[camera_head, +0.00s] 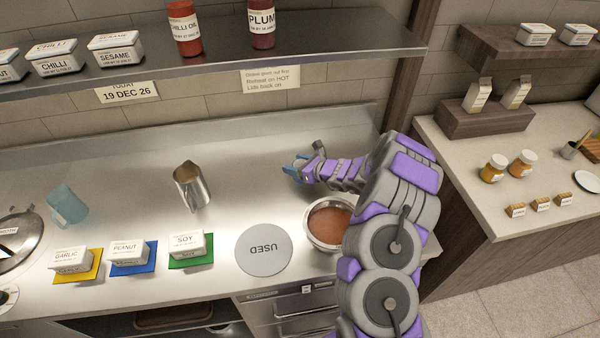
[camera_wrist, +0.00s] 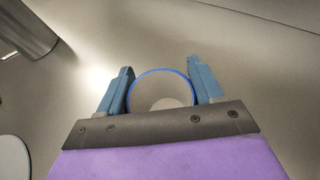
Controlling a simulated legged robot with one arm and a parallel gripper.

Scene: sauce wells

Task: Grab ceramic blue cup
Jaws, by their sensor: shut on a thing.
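The ceramic cup shows in the wrist view as a round rim edged in blue (camera_wrist: 161,70), with a pale inside. My gripper (camera_wrist: 160,75) has one blue finger on each side of the cup and is shut on it. In the head view my gripper (camera_head: 297,168) is low over the steel counter, right of the metal pitcher. There the cup is small and mostly hidden by the blue fingers. I cannot tell whether the cup is touching the counter.
A steel pitcher (camera_head: 191,187) stands to the left, and a translucent blue cup-like vessel (camera_head: 67,205) farther left. A grey "USED" disc (camera_head: 263,250) and a bowl of brown sauce (camera_head: 327,222) lie in front. A shelf (camera_head: 215,66) with containers overhangs behind.

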